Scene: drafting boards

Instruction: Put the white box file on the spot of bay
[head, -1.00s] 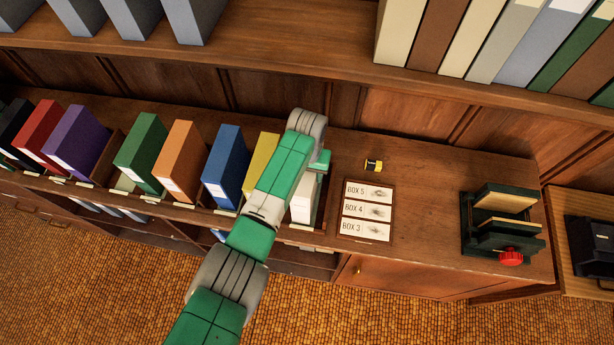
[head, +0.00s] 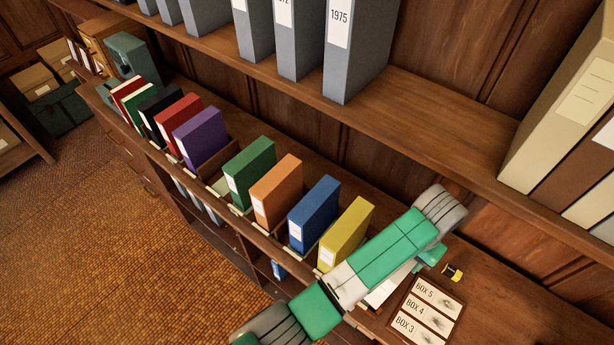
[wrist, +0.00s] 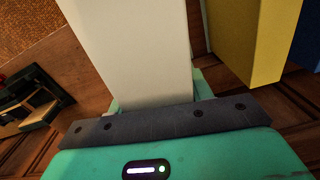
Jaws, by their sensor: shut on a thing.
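The white box file (wrist: 130,50) stands out from between the fingers of my gripper (wrist: 155,105) in the wrist view. The gripper is shut on it. In the head view my arm covers most of the white box file (head: 388,288), at the right end of the row beside the yellow file (head: 346,232). The head view barely shows my gripper (head: 428,256). Whether the file is clear of the shelf cannot be told. A gap in the row, an empty bay (head: 222,186), lies between the purple file (head: 201,137) and the green file (head: 250,170).
Orange (head: 277,190) and blue (head: 314,213) files stand between green and yellow. Black and red files stand left of purple. A card frame (head: 428,311) and a small yellow-black item (head: 452,272) lie right of my gripper. An upper shelf (head: 290,80) with grey files overhangs behind.

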